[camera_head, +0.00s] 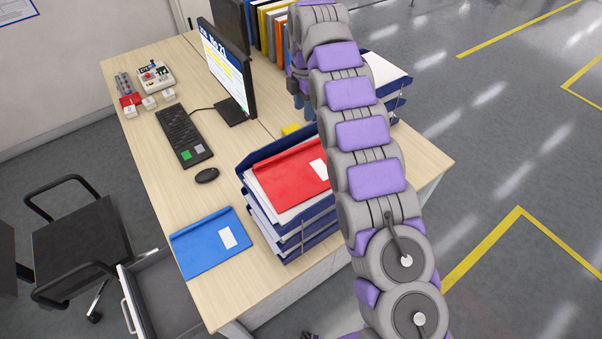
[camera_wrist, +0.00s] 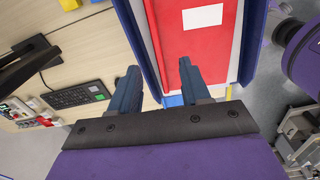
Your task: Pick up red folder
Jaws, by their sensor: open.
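The red folder (camera_head: 287,177) with a white label lies on papers in the top tray of a blue stacked letter tray (camera_head: 291,252) on the desk. The arm hides its right end in the head view. In the wrist view the red folder (camera_wrist: 190,58) lies between the tray's blue side walls (camera_wrist: 252,45). My gripper (camera_wrist: 159,69) is open, its two fingers apart with nothing held between them. The fingers appear over the near end of the folder and the left tray wall; their height above it is unclear. In the head view my arm mostly hides the gripper.
A blue folder (camera_head: 211,243) lies on the desk (camera_head: 160,195) in front of the tray. A monitor (camera_head: 228,70), keyboard (camera_head: 183,135), mouse (camera_head: 207,175) and control box (camera_head: 156,78) stand farther left. Upright binders (camera_head: 268,30) are behind. A chair (camera_head: 82,240) and an open drawer (camera_head: 165,300) are at left.

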